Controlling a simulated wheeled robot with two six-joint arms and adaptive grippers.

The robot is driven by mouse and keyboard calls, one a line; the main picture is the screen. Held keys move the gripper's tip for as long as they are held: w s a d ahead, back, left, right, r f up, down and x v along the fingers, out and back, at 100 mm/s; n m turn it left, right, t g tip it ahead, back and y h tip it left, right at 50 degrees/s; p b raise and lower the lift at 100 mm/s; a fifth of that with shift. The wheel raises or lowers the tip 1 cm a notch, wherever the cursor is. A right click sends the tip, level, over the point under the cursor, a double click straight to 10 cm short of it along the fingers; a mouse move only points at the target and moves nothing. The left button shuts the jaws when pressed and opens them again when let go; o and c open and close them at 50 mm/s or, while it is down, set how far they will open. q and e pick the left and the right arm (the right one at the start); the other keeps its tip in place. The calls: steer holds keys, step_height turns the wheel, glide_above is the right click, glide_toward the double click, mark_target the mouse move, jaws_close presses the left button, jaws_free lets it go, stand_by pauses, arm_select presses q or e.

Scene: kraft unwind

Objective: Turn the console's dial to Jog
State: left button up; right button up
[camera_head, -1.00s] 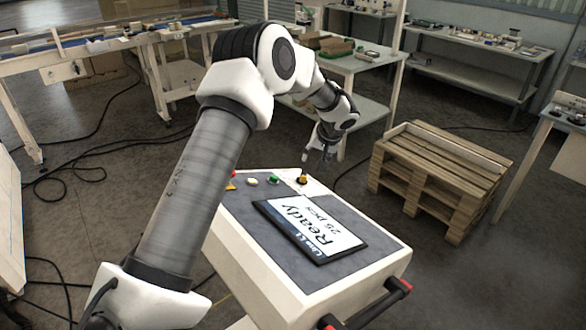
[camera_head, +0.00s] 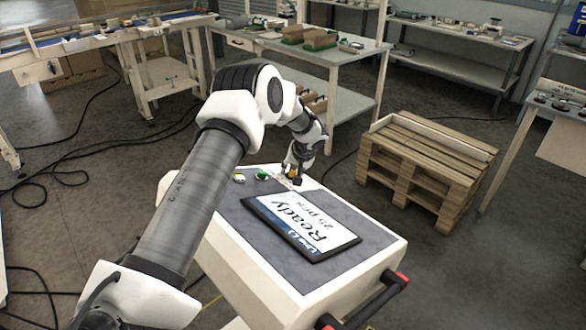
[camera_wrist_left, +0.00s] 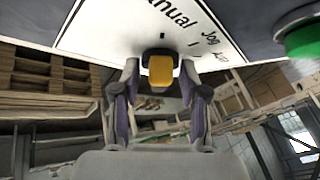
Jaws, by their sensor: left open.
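The console (camera_head: 290,281) stands in front of me with a grey sloping top. Its dial (camera_head: 292,171), a small yellow and black knob, is at the far edge, partly hidden by my gripper. In the left wrist view the dial's yellow knob (camera_wrist_left: 160,70) lies between my fingertips, below a white label plate (camera_wrist_left: 150,30) where "Manual" and "Jog" can be read. My left gripper (camera_head: 291,176) is open, its fingers (camera_wrist_left: 160,78) on either side of the knob; contact cannot be told. My right gripper is not in view.
A screen (camera_head: 300,226) on the console reads "Ready, 25 pcs". A green button (camera_head: 262,174) and a white button (camera_head: 239,178) sit left of the dial. A wooden pallet stack (camera_head: 425,170) stands to the right, with a workbench (camera_head: 340,55) behind.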

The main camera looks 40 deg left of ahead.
arm_select(q)
steer(key=shift+s+d, duration=0.1)
steer(key=c, duration=0.8)
